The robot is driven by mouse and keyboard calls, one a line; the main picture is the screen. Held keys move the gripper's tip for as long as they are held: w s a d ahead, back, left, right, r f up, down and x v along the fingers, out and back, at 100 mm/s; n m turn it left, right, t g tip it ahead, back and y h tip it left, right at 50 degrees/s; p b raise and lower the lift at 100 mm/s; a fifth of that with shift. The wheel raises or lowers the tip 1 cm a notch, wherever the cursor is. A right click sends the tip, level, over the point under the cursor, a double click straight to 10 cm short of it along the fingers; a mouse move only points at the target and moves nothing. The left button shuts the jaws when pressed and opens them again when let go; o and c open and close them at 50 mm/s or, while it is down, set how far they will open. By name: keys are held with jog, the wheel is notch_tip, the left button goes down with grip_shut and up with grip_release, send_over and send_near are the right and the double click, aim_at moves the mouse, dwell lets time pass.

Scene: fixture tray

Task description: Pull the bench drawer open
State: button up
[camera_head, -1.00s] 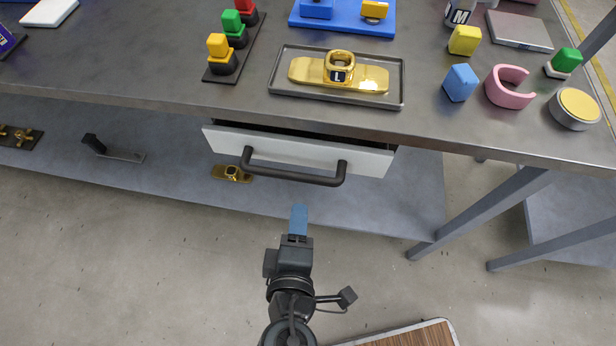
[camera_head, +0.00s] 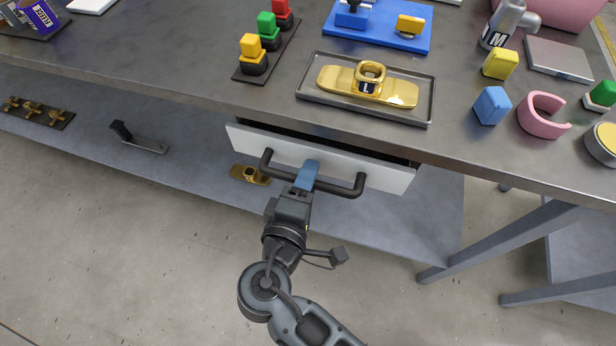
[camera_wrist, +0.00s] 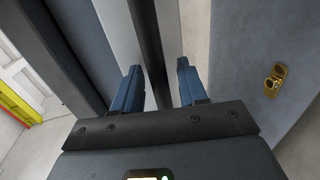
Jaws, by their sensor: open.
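The bench drawer has a white front (camera_head: 390,178) and stands slightly open under the bench top, with a dark gap above it. Its dark bar handle (camera_head: 345,190) runs across the front. My gripper (camera_head: 308,172) is at the middle of the handle with its blue fingers over the bar. In the wrist view the handle (camera_wrist: 148,45) passes between the two open blue fingers (camera_wrist: 158,85), with space showing on both sides. The fingers are not closed on it. The drawer's inside is mostly hidden.
On the bench top (camera_head: 200,75) stand a metal tray (camera_head: 425,112) with a gold part, a blue block (camera_head: 492,105) and a pink ring (camera_head: 540,118). A lower shelf (camera_head: 200,175) holds small parts. Bench legs (camera_head: 500,240) stand at the right. The floor in front is clear.

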jog(key=shift+w, duration=0.1)
grip_shut()
dwell(0.3)
